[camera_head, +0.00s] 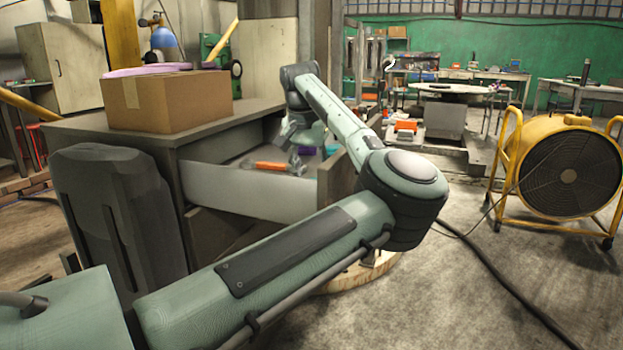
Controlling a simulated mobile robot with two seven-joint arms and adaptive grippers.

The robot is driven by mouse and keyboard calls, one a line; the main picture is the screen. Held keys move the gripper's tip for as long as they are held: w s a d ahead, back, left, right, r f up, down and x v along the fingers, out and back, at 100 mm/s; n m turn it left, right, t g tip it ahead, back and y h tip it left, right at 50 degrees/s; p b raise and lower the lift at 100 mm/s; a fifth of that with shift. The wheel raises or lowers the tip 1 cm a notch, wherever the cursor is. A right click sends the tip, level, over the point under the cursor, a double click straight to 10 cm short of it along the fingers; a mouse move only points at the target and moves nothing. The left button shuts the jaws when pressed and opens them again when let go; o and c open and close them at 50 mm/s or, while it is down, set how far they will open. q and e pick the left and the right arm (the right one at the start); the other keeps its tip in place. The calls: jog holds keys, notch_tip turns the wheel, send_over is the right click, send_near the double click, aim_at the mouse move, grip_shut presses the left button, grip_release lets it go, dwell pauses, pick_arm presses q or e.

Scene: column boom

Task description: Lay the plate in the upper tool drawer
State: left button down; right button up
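A flat pink-lilac disc, which looks like the plate (146,70), lies on top of a cardboard box (165,101) on the workbench. The upper tool drawer (245,191) is pulled out to the right of the bench top. My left arm comes in from the lower left, bends at the right and reaches back over the drawer. My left gripper (297,160) points down at the drawer, apart from the plate. Its fingers are too small to read. My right gripper is out of view.
The bench top (85,125) has a bare strip around the box. A round wooden top (350,277) stands low behind my arm. A yellow drum fan (567,172) stands at the right, with a cable across the floor. The floor at the lower right is otherwise clear.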

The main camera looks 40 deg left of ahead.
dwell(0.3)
pick_arm(q)
jog(key=c, duration=0.9)
grip_release()
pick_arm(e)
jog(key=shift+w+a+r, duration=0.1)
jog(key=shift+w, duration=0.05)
pick_arm(q)
jog(key=shift+o, duration=0.2)
jog(key=v, duration=1.2)
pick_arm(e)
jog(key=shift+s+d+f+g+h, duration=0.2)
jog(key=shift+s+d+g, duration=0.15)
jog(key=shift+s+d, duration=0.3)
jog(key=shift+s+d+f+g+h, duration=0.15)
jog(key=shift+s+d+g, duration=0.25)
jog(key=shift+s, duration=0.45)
pick_arm(q)
jog(key=shift+s+r, duration=0.1)
